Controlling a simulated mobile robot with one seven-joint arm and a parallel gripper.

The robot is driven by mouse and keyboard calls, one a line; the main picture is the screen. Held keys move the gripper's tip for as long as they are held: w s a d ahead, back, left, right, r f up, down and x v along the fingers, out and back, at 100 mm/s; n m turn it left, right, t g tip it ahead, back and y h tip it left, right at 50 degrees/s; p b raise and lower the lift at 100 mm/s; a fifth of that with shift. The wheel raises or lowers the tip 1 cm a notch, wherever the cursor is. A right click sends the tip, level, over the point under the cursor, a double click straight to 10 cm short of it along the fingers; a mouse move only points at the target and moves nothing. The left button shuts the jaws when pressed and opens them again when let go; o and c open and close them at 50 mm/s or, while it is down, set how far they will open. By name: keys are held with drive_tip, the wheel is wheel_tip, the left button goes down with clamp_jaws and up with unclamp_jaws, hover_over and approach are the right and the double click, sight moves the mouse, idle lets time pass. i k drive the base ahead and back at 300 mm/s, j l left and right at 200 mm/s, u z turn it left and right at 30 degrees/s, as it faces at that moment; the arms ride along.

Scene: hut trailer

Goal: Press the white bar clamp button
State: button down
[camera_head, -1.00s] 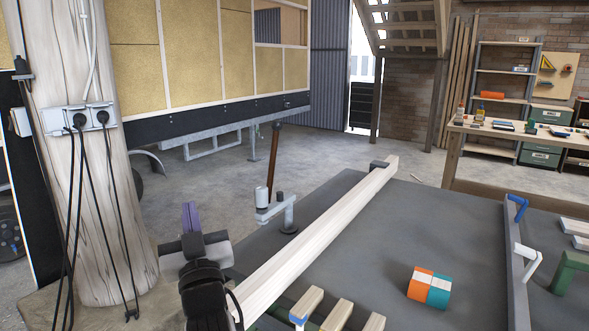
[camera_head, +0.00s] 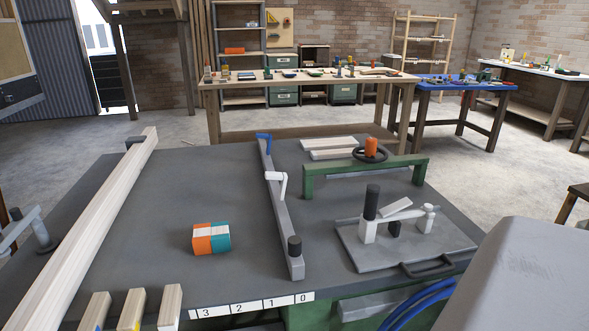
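The bar clamp lies on the dark workbench top (camera_head: 170,200) in the middle of the view. It is a long grey bar (camera_head: 282,222) with a blue jaw (camera_head: 264,142) at its far end and a black knob (camera_head: 294,247) at its near end. A bent white part (camera_head: 280,182) sticks up from the bar's side, about midway along. I cannot tell for certain whether this is the button. My gripper is not in view.
An orange, white and teal block (camera_head: 211,238) stands left of the clamp. A long timber beam (camera_head: 85,228) crosses the left. A green bridge-shaped frame (camera_head: 365,167) and a grey plate (camera_head: 365,255) with a lever clamp lie to the right. Open bench top lies left of the block.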

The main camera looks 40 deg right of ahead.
sight(428, 207)
drive_tip(key=z, duration=1.8)
